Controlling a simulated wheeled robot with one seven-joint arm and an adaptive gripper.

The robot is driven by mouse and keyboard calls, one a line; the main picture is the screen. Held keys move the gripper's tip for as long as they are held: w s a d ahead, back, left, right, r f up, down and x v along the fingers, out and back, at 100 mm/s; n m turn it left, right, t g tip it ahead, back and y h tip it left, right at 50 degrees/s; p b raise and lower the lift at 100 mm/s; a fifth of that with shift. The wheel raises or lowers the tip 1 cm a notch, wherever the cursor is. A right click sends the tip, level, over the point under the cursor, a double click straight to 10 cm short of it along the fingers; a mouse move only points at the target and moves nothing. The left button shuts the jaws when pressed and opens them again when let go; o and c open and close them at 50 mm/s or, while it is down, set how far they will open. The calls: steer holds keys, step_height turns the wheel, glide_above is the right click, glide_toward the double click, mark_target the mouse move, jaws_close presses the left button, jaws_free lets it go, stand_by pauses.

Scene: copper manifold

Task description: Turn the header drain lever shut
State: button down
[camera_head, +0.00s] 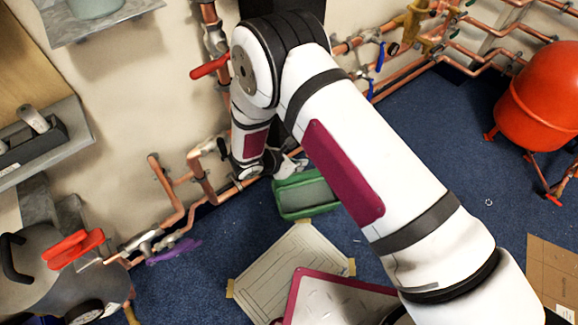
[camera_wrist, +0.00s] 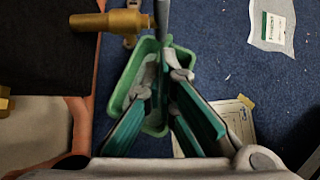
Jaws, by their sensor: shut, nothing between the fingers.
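In the wrist view a brass valve body (camera_wrist: 112,21) lies across the top, above a green tray. A narrow grey bar (camera_wrist: 162,22), which looks like the drain lever, stands at the valve's right end. My gripper (camera_wrist: 171,68) has its teal-lined fingers drawn together at the tips, with nothing held. The tips are just below the bar in the picture; I cannot tell whether they touch it. In the head view my gripper (camera_head: 290,166) is low by the wall, just above the green tray (camera_head: 306,196). My arm hides the valve and lever there.
Copper pipes (camera_head: 165,190) run along the wall, with a red lever (camera_head: 210,67) higher up and a purple one (camera_head: 174,251) at lower left. A paper sheet (camera_head: 290,270) is taped to the blue floor. A red tank (camera_head: 545,95) stands at right.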

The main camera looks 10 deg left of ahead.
steer(key=shift+w+d+r+b, duration=0.1)
steer(key=shift+w+d+b, duration=0.05)
steer(key=shift+w+d, duration=0.4)
steer(key=shift+w+d+r+b, duration=0.15)
steer(key=shift+w+d, duration=0.2)
steer(key=shift+w, duration=0.35)
